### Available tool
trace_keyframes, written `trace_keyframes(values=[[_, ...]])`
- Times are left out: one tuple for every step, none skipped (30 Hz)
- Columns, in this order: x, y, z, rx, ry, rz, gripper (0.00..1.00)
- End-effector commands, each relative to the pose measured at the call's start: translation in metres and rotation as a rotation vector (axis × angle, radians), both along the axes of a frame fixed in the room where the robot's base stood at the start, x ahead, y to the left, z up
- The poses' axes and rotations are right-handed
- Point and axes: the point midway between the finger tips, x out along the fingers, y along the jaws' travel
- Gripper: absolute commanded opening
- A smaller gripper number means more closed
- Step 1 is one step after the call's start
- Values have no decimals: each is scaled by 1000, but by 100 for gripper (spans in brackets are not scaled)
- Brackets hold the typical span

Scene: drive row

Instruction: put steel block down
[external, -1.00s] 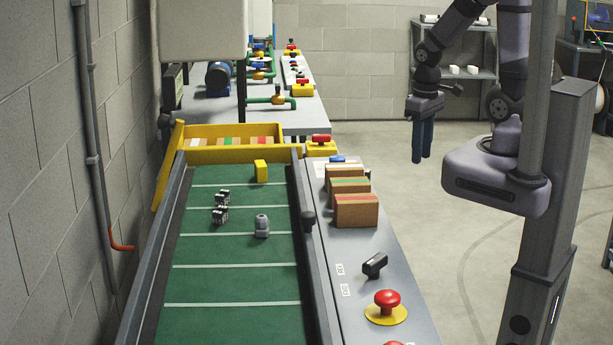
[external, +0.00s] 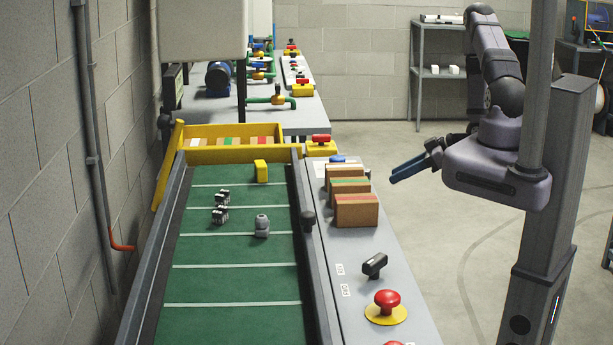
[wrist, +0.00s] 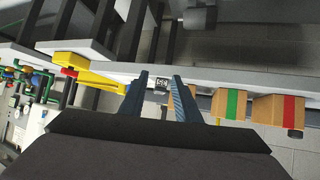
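My gripper (external: 393,174) is in the air right of the grey panel, its two blue fingers pointing left. In the wrist view my gripper (wrist: 160,79) shows its fingers apart. A grey metal-looking piece (external: 262,226) with a rounded top stands on the green belt, far from my gripper. I cannot tell for sure which thing is the steel block.
The green belt (external: 232,285) also carries a yellow block (external: 261,171) and two black-and-white pieces (external: 221,197). Striped cardboard boxes (external: 356,211), a black switch (external: 374,265) and a red button (external: 387,301) stand on the grey panel (external: 376,238). The belt's near part is clear.

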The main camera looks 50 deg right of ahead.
Motion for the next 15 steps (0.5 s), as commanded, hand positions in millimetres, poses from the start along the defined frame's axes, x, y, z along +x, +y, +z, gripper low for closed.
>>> trace_keyframes(values=[[-2, 3, 4, 36, -39, -9, 30], [-2, 5, 8, 55, -64, -14, 30], [-2, 7, 12, 74, -94, -17, 30], [-2, 8, 15, 86, -112, -20, 30], [-2, 9, 17, 96, -128, -22, 30], [-2, 10, 20, 107, -145, -25, 30], [-2, 11, 22, 114, -154, -27, 30], [-2, 11, 23, 118, -163, -27, 30], [-2, 11, 24, 123, -170, -29, 30], [-2, 11, 25, 125, -172, -29, 30], [-2, 12, 25, 126, -174, -29, 30], [-2, 12, 25, 126, -174, -29, 30], [-1, 12, 25, 125, -174, -28, 30], [0, 13, 24, 126, -174, -27, 30], [1, 14, 24, 125, -173, -26, 30]])
